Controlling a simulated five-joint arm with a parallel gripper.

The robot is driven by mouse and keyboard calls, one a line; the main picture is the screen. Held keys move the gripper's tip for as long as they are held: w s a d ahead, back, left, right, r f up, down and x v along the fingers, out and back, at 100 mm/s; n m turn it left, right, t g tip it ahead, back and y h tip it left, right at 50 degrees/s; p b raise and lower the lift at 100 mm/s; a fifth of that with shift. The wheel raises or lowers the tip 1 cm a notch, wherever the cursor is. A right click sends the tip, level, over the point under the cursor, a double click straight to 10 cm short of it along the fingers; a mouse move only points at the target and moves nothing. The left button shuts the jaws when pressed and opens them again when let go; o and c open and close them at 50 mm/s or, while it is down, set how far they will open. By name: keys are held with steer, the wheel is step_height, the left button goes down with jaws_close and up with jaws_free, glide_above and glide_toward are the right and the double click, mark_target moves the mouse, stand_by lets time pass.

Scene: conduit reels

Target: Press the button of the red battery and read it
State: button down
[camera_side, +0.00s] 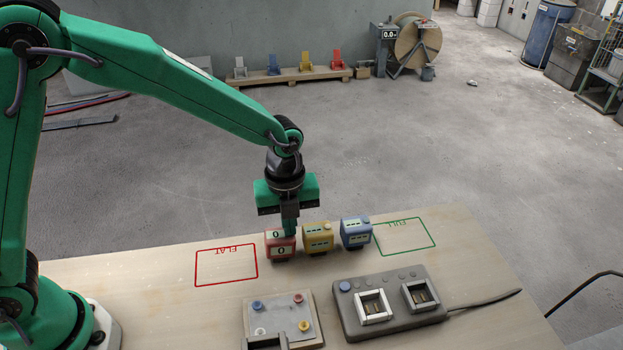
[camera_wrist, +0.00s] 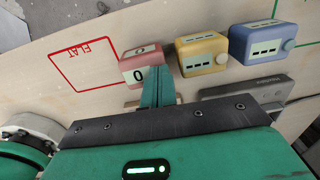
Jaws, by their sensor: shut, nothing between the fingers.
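The red battery (camera_side: 280,247) stands at the back of the table, left of the yellow one. Its displays read 0 on the front and the top; it also shows in the wrist view (camera_wrist: 136,66). My gripper (camera_side: 290,231) is shut and empty, pointing down. Its fingertips are at the right part of the red battery's top and appear to touch it where its button would be; the button is hidden by them. In the wrist view the fingers (camera_wrist: 160,84) reach the battery's right edge.
A yellow battery (camera_side: 318,238) and a blue battery (camera_side: 356,233) stand close to the right, displays showing dashes. A red FLAT outline (camera_side: 226,283) and a green FULL outline (camera_side: 404,253) are empty. A charger (camera_side: 395,318) and a panel with coloured knobs (camera_side: 280,318) lie in front.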

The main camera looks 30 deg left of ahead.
steer(key=shift+s+a+f, duration=0.15)
steer(key=shift+f, duration=0.25)
steer(key=shift+s+a+f, duration=0.1)
steer(key=shift+s+f, duration=0.05)
steer(key=shift+f, duration=0.2)
steer(key=shift+r, duration=0.15)
step_height(320, 180, up, 15)
steer(key=shift+w+d, duration=0.35)
steer(key=shift+w, duration=0.1)
stand_by(0.4)
steer(key=s+a+r+n+t, duration=0.1)
steer(key=s+a+r+n, duration=0.25)
steer(key=a+n, duration=0.25)
steer(key=s+a+r+n+t, duration=0.2)
steer(key=s+a+n, duration=0.2)
steer(key=a+n, duration=0.15)
steer(key=s+a+f+n+t, duration=0.1)
steer(key=s+a+n, duration=0.6)
steer(key=n, duration=0.8)
steer(key=s+t, duration=0.1)
steer(key=s, duration=0.2)
steer(key=shift+s+a+f, duration=0.25)
steer(key=shift+s, duration=0.1)
